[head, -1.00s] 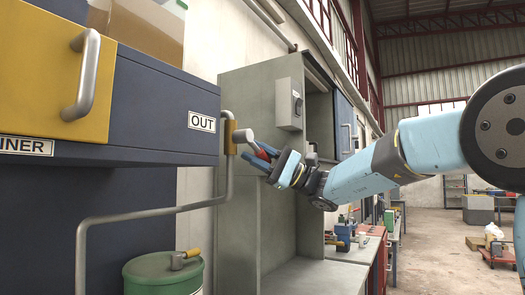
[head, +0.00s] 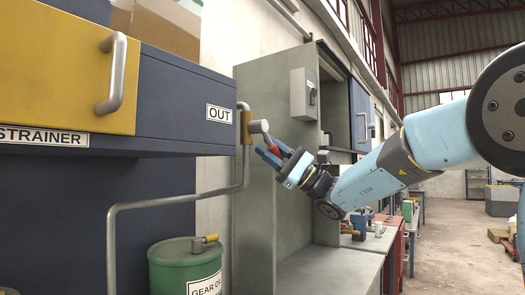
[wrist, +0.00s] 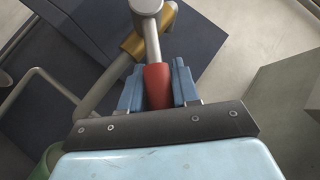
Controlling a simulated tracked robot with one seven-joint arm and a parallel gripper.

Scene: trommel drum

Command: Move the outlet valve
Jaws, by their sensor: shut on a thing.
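The outlet valve has a yellow body (head: 247,127) on a grey pipe beside the OUT label. A grey hub (head: 259,126) sticks out from it. Its lever with a red grip (head: 281,146) slants down to the right. My gripper (head: 272,156) is at the lever, its blue fingers closed on the red grip. In the wrist view the red grip (wrist: 157,84) lies between the two blue fingers. The grey hub (wrist: 146,6) and yellow body (wrist: 131,45) show beyond it. The fingers partly hide the grip.
The dark blue cabinet (head: 170,105) with a yellow STRAINER drawer (head: 60,70) stands at left. The bent pipe (head: 165,203) runs below it, by a green gear oil drum (head: 186,268). A grey cabinet (head: 270,190) stands behind my gripper. Open floor (head: 440,250) lies at right.

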